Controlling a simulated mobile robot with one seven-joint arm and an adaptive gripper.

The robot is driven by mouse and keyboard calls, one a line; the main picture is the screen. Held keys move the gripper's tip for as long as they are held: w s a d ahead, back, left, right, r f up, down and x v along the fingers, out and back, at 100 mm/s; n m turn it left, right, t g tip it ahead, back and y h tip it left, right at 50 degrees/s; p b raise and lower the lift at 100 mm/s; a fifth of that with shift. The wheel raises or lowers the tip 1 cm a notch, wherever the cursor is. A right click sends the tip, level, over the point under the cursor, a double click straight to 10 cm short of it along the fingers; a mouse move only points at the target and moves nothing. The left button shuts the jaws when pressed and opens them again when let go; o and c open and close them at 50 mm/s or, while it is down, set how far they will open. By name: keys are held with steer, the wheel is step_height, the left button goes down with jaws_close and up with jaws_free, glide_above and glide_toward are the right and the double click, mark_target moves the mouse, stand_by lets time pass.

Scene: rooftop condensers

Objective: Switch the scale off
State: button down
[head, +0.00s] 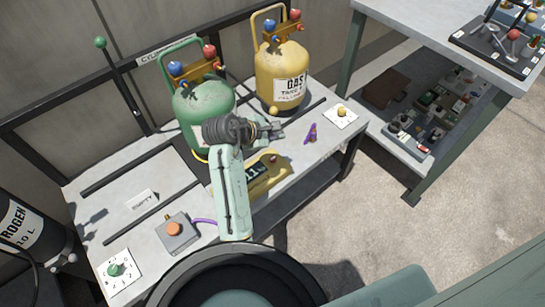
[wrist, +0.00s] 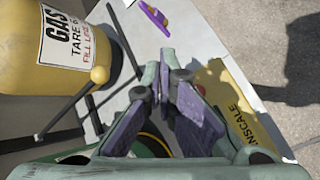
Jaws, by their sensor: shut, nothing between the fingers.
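The yellow scale (head: 262,176) sits at the front of the grey bench, in front of the green cylinder, and its display shows dark digits. My arm hides its left part. In the wrist view the yellow scale housing (wrist: 226,98) is at the right, with lettering ending in "NSCALE". My gripper (head: 279,127) is above the bench, just behind the scale and to the right of the green cylinder. In the wrist view my gripper (wrist: 164,62) is shut and empty, its fingertips beside the scale's housing. I cannot tell whether they touch anything. The scale's switch is not clearly visible.
The green cylinder (head: 203,108) and yellow gas cylinder (head: 280,75) stand behind my gripper. A purple item (head: 311,133) and a yellow-knobbed plate (head: 341,115) lie to the right. An orange-button box (head: 176,233) and a green-knobbed plate (head: 119,270) are at the left.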

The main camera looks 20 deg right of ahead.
steer(key=b, duration=1)
glide_above(274, 159)
step_height(274, 159, down, 7)
steer(key=shift+s+r, duration=0.1)
steer(key=shift+r, duration=0.1)
steer(key=shift+f, duration=1.05)
steer(key=shift+f+p, duration=0.2)
steer(key=shift+p, duration=0.35)
steer(key=shift+f, duration=0.25)
steer(key=shift+f, duration=0.6)
steer(key=shift+r, duration=0.1)
stand_by(0.4)
steer(key=shift+r+p, duration=1)
steer(key=shift+p, duration=0.7)
